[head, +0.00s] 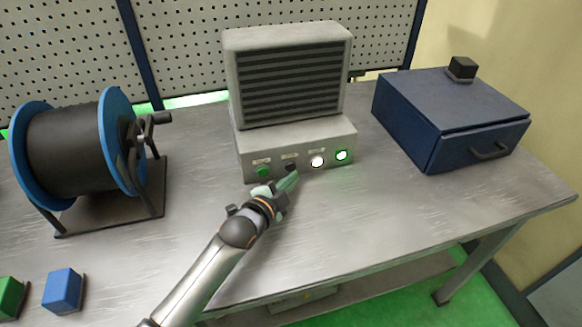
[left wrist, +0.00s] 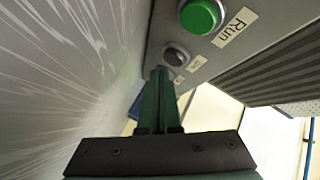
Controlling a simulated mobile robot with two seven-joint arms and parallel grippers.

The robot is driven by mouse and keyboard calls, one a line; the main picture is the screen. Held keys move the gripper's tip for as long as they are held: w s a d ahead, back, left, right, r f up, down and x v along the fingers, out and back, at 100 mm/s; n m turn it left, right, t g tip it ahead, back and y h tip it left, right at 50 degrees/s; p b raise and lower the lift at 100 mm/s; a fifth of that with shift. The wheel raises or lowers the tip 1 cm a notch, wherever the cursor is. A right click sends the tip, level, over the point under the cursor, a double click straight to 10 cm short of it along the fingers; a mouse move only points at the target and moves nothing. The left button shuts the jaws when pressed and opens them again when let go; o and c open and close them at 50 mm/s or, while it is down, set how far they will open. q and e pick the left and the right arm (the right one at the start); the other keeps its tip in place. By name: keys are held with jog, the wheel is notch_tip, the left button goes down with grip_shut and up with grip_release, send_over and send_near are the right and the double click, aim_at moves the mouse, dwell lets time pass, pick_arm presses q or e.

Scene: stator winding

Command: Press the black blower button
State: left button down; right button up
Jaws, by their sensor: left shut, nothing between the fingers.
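The black button (head: 291,166) is on the front panel of the grey blower (head: 295,130), between a green button (head: 263,171) and a lit white lamp (head: 317,161). My left gripper (head: 289,181) is shut and empty, its fingertips just in front of the panel by the black button. In the left wrist view the black button (left wrist: 176,56) shows beyond the shut fingertips (left wrist: 160,72), beside the green button (left wrist: 201,16) labelled "Run". I cannot tell whether the tips touch the black button. My right gripper is not in view.
A lit green lamp (head: 341,155) is at the panel's right end. A black spool with blue flanges (head: 72,150) stands at the left. A dark blue box (head: 445,115) with a drawer is at the right. Blue (head: 63,290) and green (head: 10,296) blocks lie front left. The table's right front is clear.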

pick_arm(q)
jog(key=shift+w, duration=0.1)
dwell(0.7)
jog(key=shift+w+a, duration=0.15)
jog(key=shift+w, duration=0.2)
jog(key=shift+w+a, duration=0.1)
jog(key=shift+w, duration=0.25)
dwell(0.8)
jog(key=shift+s, duration=0.1)
jog(key=shift+s+d+p, duration=0.2)
jog(key=shift+s+p, duration=0.3)
jog(key=shift+s, duration=0.15)
